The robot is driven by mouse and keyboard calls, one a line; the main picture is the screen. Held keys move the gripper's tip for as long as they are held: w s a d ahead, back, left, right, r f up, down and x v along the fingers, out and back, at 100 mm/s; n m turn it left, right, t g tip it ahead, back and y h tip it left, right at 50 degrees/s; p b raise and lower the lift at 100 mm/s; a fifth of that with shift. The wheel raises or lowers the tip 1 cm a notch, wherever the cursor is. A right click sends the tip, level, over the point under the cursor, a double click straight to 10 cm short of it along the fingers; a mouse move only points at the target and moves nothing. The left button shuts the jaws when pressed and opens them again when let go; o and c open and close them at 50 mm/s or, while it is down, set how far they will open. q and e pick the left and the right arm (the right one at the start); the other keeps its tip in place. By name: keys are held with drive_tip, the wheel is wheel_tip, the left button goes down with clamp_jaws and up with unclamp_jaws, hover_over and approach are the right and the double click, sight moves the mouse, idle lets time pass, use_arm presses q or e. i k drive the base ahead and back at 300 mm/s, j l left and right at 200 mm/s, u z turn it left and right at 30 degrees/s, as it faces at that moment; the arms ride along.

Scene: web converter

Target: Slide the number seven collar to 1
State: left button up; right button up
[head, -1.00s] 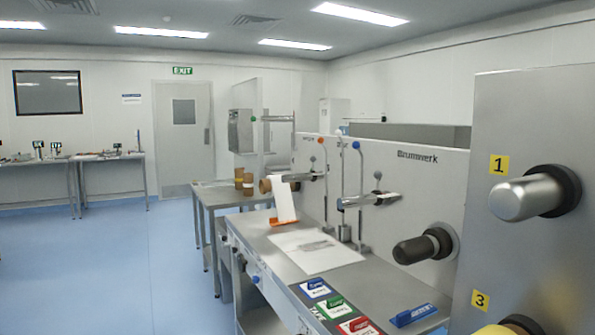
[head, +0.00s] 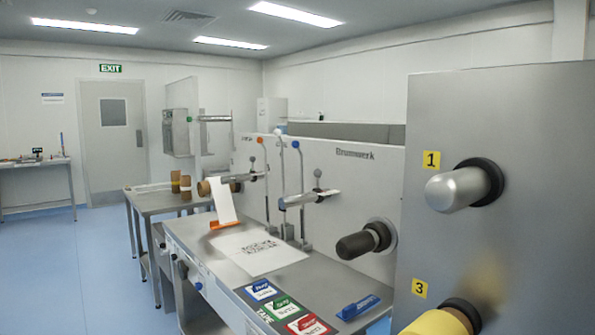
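A yellow label reading 1 (head: 431,160) is on the grey upright panel (head: 530,150) at the right in the head view. Beside it, a rounded silver spindle (head: 457,190) with a black collar at its base sticks out of the panel. Below, a yellow label reading 3 (head: 419,288) is next to a yellow-ended spindle (head: 440,320) with a dark ring, cut off by the lower edge. I see no label reading seven and cannot pick out the number seven collar. Neither of my grippers is in view.
A black spindle (head: 364,243) juts from the machine's back plate. The machine table (head: 205,270) holds a printed white sheet (head: 262,250), blue, green and red cards and a blue holder (head: 357,307). A side table (head: 152,197) carries brown rolls. Blue floor (head: 95,280) is clear at left.

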sight(317, 173)
drive_tip(key=i+j+z, duration=0.1)
drive_tip(key=i+j, duration=0.15)
drive_tip(key=i+j+z, duration=0.1)
drive_tip(key=i+j, duration=0.15)
drive_tip(key=j, duration=0.15)
drive_tip(key=i+j+z, duration=0.1)
drive_tip(key=i+j, duration=0.35)
drive_tip(key=j, duration=0.3)
drive_tip(key=i+j+z, duration=0.15)
drive_tip(key=j, duration=0.2)
drive_tip(key=i, duration=0.05)
